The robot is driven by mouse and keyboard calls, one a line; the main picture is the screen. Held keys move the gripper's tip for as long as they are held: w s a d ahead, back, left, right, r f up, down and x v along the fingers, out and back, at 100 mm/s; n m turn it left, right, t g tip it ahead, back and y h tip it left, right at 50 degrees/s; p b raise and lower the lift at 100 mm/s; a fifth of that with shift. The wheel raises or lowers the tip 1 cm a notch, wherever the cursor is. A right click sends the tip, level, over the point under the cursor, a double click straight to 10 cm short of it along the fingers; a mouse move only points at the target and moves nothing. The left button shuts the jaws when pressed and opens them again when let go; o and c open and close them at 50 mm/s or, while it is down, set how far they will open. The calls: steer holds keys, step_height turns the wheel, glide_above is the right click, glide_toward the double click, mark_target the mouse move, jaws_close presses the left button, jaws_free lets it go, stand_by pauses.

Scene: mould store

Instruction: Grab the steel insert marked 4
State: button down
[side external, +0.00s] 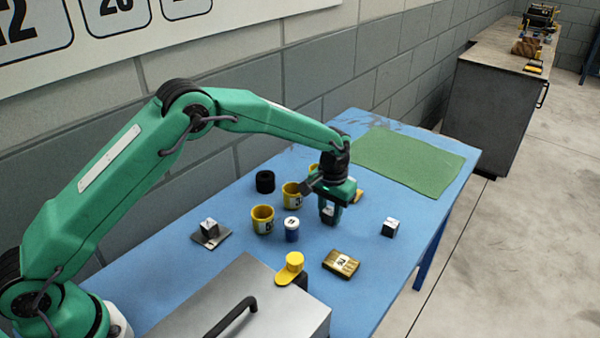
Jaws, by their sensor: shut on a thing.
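My gripper (329,214) is over the blue table, pointing down, with its jaws shut on a small steel insert (328,211). The jaws cover most of this insert, and I cannot read its mark. I cannot tell whether it touches the table. A second steel insert (390,227) stands on the table to the right of my gripper. A third steel insert (208,225) sits on a dark flat plate (207,240) at the left. The marks on these two are too small to read, so I cannot tell which insert is marked 4.
Yellow cups (262,220) with labels, a black ring-like piece (265,182) and a dark blue jar (292,230) stand left of my gripper. A green mat (408,160) covers the far end.

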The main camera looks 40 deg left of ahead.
mark_target(331, 210)
step_height(331, 210, up, 4)
steer(key=shift+d+r, duration=0.1)
steer(key=s+d+r, duration=0.6)
steer(key=s+d, duration=0.2)
steer(key=shift+s+r, duration=0.15)
steer(key=shift+r, duration=0.1)
stand_by(0.4)
steer(key=shift+d, duration=0.1)
